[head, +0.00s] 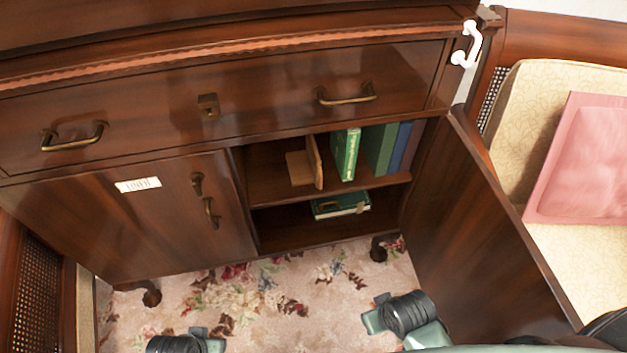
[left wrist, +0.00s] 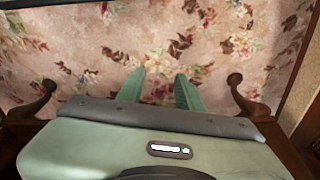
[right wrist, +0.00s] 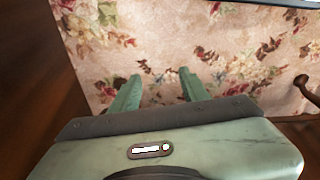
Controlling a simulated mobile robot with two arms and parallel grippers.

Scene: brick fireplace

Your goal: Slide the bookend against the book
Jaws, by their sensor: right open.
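The wooden L-shaped bookend (head: 315,162) stands on the upper shelf of the open cabinet, its upright plate on the right and its foot to the left. A green book (head: 346,154) with light lettering on its spine stands to its right, with a small gap between them. My left gripper (left wrist: 161,88) is open and empty above the carpet in the left wrist view. My right gripper (right wrist: 160,88) is open and empty above the carpet in the right wrist view. Both are well away from the bookend; in the head view only parts of my arms show at the bottom.
A dark green book (head: 380,150) and a blue book (head: 400,147) stand farther right on the shelf. Another green book (head: 341,204) lies in the lower compartment. The open cabinet door (head: 490,230) bounds the right side. A chair with a pink cushion (head: 590,160) is beyond it.

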